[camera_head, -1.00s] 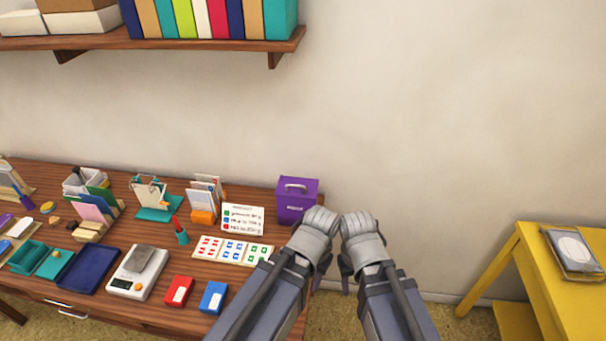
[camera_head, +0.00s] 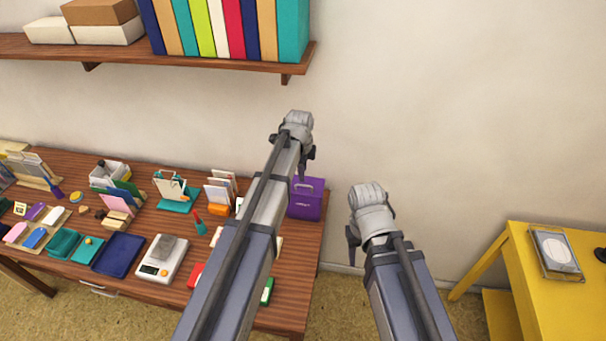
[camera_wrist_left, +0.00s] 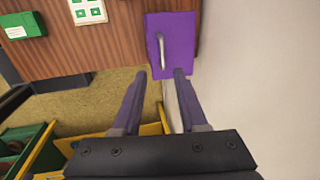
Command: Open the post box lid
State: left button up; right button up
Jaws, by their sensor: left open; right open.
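The purple post box (camera_head: 311,202) stands at the right back end of the wooden desk, partly hidden by my left arm in the head view. In the left wrist view the purple post box (camera_wrist_left: 182,32) shows from above, with a pale bar handle (camera_wrist_left: 161,48) on its lid. My left gripper (camera_head: 305,172) is open and over the box. Its two fingers (camera_wrist_left: 159,74) point at the box, with the handle between and beyond their tips; I see no contact. My right gripper (camera_head: 352,250) is open and empty, off the desk's right end.
The wooden desk holds a scale (camera_head: 162,260), a dark blue tray (camera_head: 118,254), letter holders and stamp pads left of my left arm. A shelf of books (camera_head: 225,30) hangs above on the wall. A yellow table (camera_head: 540,290) stands at the right. Floor lies between desk and table.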

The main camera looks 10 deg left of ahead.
pick_arm(q)
jog(key=b, duration=0.8)
send_over(303, 192)
notch_tip(303, 192, down, 8)
jog(key=shift+r, duration=0.2)
grip_shut()
dwell(1.1)
